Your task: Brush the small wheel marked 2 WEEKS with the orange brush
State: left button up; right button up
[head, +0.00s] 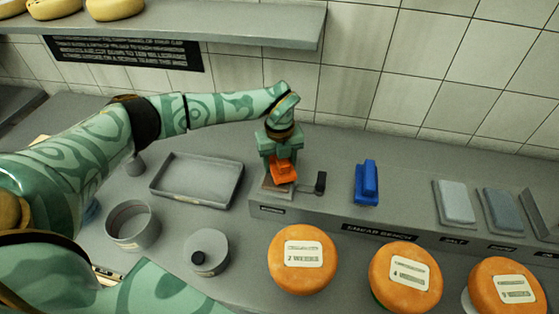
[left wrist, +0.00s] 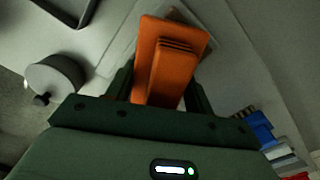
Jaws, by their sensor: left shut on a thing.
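The wheel marked 2 WEEKS (head: 302,260) is orange with a pale label and sits at the front of the bench, right of centre. My left gripper (head: 281,158) points down at the back of the bench, behind and left of that wheel. It is shut on the orange brush (head: 283,174). In the left wrist view the orange brush (left wrist: 168,65) is between the two dark fingers. The brush is over a small grey pad, and I cannot tell whether it touches it. My right gripper is out of view.
A blue brush (head: 366,184) stands right of the orange one. A wheel marked 4 WEEKS (head: 405,278) and a third wheel (head: 505,290) are further right. A grey tray (head: 165,205), a round pot (head: 133,240) and a lidded tin (head: 206,265) are left. A shelf (head: 230,25) runs above.

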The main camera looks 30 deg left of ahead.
pick_arm(q)
jog(key=shift+r+p, duration=3.2)
jog(key=shift+r, duration=0.35)
jog(key=shift+f, duration=0.1)
jog(key=shift+w, duration=0.1)
